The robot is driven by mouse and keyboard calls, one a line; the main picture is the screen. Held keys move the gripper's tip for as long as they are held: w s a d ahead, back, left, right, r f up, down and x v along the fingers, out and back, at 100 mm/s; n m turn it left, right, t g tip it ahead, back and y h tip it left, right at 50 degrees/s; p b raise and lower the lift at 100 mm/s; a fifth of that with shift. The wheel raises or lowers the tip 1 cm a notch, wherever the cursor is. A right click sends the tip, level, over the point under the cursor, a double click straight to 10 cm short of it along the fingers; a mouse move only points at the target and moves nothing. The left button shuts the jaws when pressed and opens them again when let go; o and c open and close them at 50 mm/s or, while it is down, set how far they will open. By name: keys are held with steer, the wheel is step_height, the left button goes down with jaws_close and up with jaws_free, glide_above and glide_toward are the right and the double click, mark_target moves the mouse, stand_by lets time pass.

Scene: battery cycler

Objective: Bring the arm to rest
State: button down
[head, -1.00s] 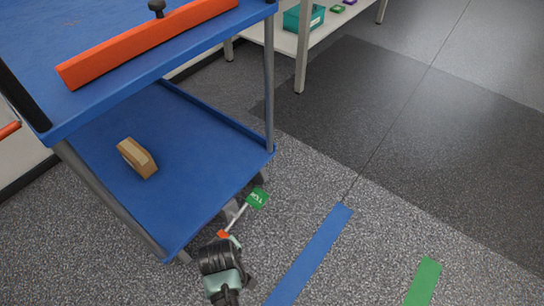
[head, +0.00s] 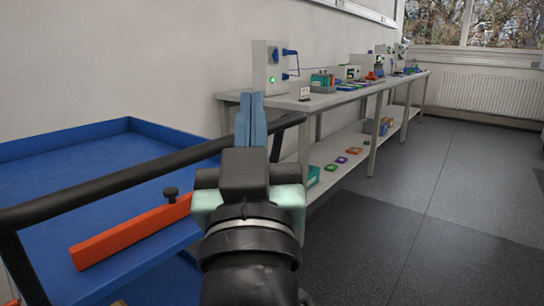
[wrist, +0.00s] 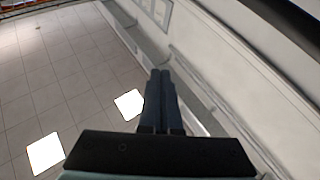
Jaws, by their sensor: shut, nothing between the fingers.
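My gripper (head: 250,100) stands in the middle of the head view, in front of the blue cart and the bench. Its two blue-grey fingers point up and lie together, with nothing between them. In the wrist view my gripper (wrist: 160,75) also shows its fingers pressed together and empty. Behind them are a pale tiled surface with bright square panels and a pale wall.
The blue cart (head: 60,150) with a black handle (head: 120,180) stands close on the left, an orange bar (head: 130,232) on it. A long bench (head: 345,98) with several devices runs along the wall. The grey floor (head: 440,220) at right is clear.

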steer(key=s+d+r+m+t+h, duration=0.15)
steer(key=s+r+t, duration=0.25)
steer(key=s+r, duration=0.6)
step_height(320, 180, up, 38)
steer(key=p, duration=3.8)
steer(key=shift+w+d+f, duration=0.2)
steer(key=shift+w+d, duration=0.05)
steer(key=shift+w, duration=0.15)
steer(key=shift+a, duration=0.15)
